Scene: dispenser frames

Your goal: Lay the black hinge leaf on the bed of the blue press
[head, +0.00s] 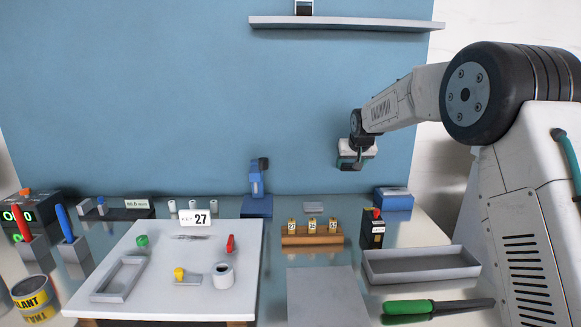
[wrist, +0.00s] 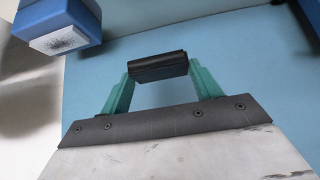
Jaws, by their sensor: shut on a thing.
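My gripper (head: 357,164) hangs in the air at the right of the middle in the head view, in front of the blue wall. In the wrist view its two teal fingers (wrist: 162,90) are shut on the black hinge leaf (wrist: 158,66), a dark bar held crosswise at the fingertips. In the head view the leaf is too small to make out. The blue press (head: 256,190) stands upright at the back of the table, left of and lower than my gripper, well apart from it. Its bed (head: 257,208) is low and looks bare.
A wooden rack (head: 312,238) with numbered blocks and a black box (head: 372,230) stand at the middle right. A blue box (head: 393,198) is behind. A grey tray (head: 420,279) and green-handled tool (head: 408,307) lie right. A white board (head: 180,292) carries small items. A shelf (head: 350,24) hangs above.

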